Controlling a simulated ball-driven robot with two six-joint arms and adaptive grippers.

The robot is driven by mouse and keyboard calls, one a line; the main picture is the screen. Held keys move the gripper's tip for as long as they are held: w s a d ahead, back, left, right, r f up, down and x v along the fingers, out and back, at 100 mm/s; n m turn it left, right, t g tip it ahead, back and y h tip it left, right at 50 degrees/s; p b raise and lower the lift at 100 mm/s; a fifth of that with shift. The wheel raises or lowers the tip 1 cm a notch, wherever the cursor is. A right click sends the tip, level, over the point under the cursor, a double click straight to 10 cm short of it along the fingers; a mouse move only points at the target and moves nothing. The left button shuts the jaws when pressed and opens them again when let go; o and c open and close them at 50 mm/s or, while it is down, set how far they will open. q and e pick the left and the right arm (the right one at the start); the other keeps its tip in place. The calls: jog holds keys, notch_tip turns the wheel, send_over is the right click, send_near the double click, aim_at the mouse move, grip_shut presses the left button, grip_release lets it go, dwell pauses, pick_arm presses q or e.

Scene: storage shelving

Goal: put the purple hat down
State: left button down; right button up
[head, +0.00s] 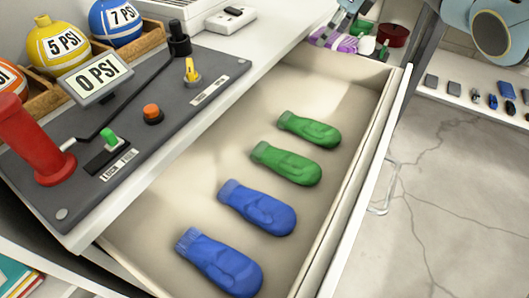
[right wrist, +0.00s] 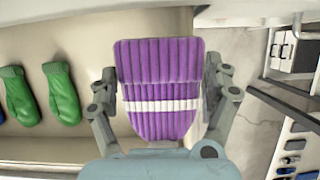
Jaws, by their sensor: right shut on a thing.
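The purple hat (right wrist: 160,65) is ribbed, with a white band across it. In the right wrist view it fills the space between the two fingers of my right gripper (right wrist: 160,92), which is shut on it. In the head view the hat (head: 343,43) shows small at the top, near the far end of the open drawer (head: 225,175). My right gripper (head: 350,14) is partly cut off by the top edge there. The right wrist view shows drawer floor and mittens to the left of the hat. My left gripper is not in view.
In the drawer lie two green mittens (head: 287,163) and two blue mittens (head: 258,207). Beyond its far wall are green things (head: 365,46) and a dark red round thing (head: 393,35). A control panel (head: 130,130) stands on the counter to the left. Open floor (head: 430,220) lies right.

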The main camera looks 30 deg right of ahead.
jog(key=shift+a+f, duration=0.85)
jog(key=shift+f, duration=0.1)
send_over(310, 103)
jog(key=s, duration=0.1)
jog(key=f, duration=0.5)
jog(key=shift+d+f+b, duration=0.3)
jog(key=shift+d+f, duration=0.1)
jog(key=shift+s+a+f, duration=0.1)
jog(key=shift+s+a, duration=0.05)
jog(key=shift+f, duration=0.4)
notch_tip(310, 103, down, 3)
jog(key=shift+r+b, duration=0.1)
jog(key=shift+b, duration=0.95)
jog(key=shift+f, duration=0.2)
jog(key=o, duration=1.1)
jog(key=shift+o, duration=0.2)
jog(key=shift+r, duration=0.3)
jog(key=p+v, duration=0.3)
jog(key=v, duration=0.2)
jog(key=shift+r, duration=0.3)
pick_arm(q)
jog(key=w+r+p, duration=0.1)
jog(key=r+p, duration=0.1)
jog(key=p, duration=0.1)
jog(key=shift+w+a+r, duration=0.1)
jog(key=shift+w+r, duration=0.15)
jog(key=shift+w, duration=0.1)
pick_arm(e)
jog(key=v, duration=0.6)
